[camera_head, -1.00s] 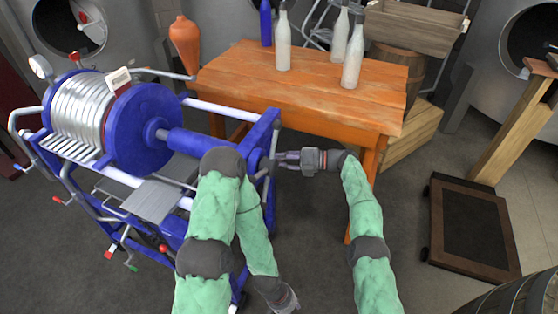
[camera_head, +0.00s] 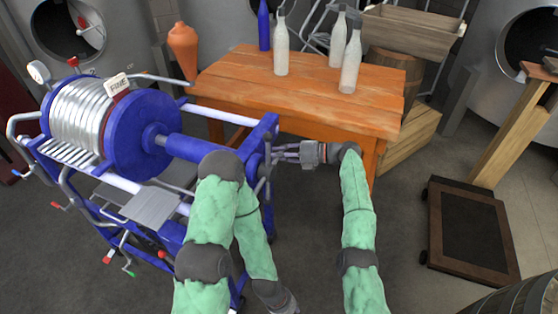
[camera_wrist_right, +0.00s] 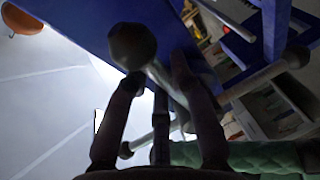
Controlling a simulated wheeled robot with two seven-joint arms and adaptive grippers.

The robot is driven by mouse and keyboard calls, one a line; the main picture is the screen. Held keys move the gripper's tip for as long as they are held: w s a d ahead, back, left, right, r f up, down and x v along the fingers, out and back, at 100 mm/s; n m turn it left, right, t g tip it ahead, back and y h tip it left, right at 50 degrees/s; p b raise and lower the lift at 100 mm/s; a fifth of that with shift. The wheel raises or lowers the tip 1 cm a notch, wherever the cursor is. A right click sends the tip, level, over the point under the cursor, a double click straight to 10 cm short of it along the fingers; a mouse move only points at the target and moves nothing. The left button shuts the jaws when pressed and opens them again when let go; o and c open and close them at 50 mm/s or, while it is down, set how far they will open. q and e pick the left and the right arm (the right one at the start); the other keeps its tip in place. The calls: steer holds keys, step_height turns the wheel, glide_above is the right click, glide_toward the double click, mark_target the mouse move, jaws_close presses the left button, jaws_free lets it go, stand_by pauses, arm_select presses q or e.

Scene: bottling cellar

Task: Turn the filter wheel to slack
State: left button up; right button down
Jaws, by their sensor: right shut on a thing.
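The filter wheel (camera_head: 264,180) is a grey spoked hand wheel at the right end of the blue filter press (camera_head: 140,130). My right gripper (camera_head: 277,153) reaches it from the right, and its fingers are shut on a spoke. In the right wrist view the fingers (camera_wrist_right: 155,82) stand either side of a spoke with a round knob (camera_wrist_right: 133,45). Other spokes (camera_wrist_right: 262,78) with knobs stick out around it. My left gripper (camera_head: 284,303) hangs low at the bottom edge, apart from the wheel; its jaws are too unclear to read.
A wooden table (camera_head: 300,90) with several bottles stands close behind my right gripper. An orange vase (camera_head: 183,50) stands at the back. A dark wheeled platform (camera_head: 470,228) lies on the floor at right. Floor between it and my right arm is clear.

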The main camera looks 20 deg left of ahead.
steer(key=shift+r+n+b, duration=0.35)
steer(key=shift+n+b, duration=0.05)
steer(key=shift+b, duration=0.5)
steer(key=shift+r, duration=0.1)
steer(key=c, duration=1.1)
jaws_free()
steer(key=shift+o, duration=0.2)
steer(key=v, duration=1.2)
steer(key=shift+s+r, duration=0.1)
steer(key=shift+r, duration=0.05)
